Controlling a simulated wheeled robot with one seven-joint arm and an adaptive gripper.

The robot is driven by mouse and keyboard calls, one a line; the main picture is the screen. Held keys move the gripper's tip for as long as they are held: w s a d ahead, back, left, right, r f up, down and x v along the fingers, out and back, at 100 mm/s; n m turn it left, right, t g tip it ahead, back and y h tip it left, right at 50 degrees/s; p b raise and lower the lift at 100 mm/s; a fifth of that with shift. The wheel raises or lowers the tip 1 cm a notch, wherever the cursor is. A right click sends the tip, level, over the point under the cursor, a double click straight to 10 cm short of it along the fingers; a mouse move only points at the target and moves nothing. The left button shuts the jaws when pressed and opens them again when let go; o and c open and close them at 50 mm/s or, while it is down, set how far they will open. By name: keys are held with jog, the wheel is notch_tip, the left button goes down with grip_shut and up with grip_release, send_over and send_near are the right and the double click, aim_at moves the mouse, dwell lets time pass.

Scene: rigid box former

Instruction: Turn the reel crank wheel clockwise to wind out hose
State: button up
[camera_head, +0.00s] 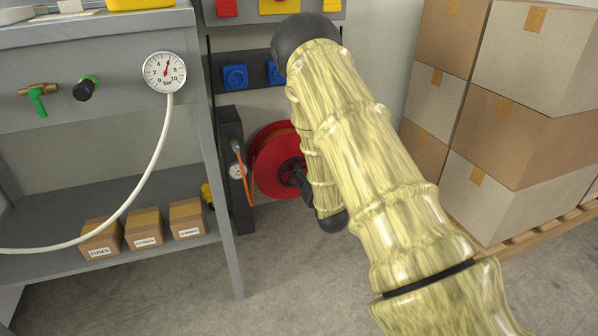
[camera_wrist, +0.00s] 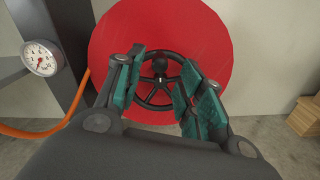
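The red hose reel (camera_head: 268,160) stands low by the wall in the head view, partly hidden by my arm. It fills the upper middle of the wrist view (camera_wrist: 205,35). Its black crank wheel (camera_wrist: 148,94) with spokes and a dark knob (camera_wrist: 160,66) shows between my fingers in the wrist view. In the head view the wheel (camera_head: 291,172) is partly covered by my gripper. My gripper (camera_wrist: 158,70) is open, with teal finger pads apart on either side of the knob in the picture. I cannot tell whether the fingers touch the wheel.
An orange hose (camera_head: 243,175) and a small gauge (camera_head: 237,171) sit on the dark post (camera_head: 230,130) left of the reel. A grey workbench (camera_head: 205,130) stands at the left. Stacked cardboard boxes (camera_head: 520,130) stand at the right. Bare floor (camera_head: 290,260) lies in front.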

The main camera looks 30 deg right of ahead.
aim_at(299, 163)
jog(key=shift+b+x, duration=1.2)
jog(key=shift+x, duration=1.55)
jog(key=shift+s, duration=0.1)
grip_shut()
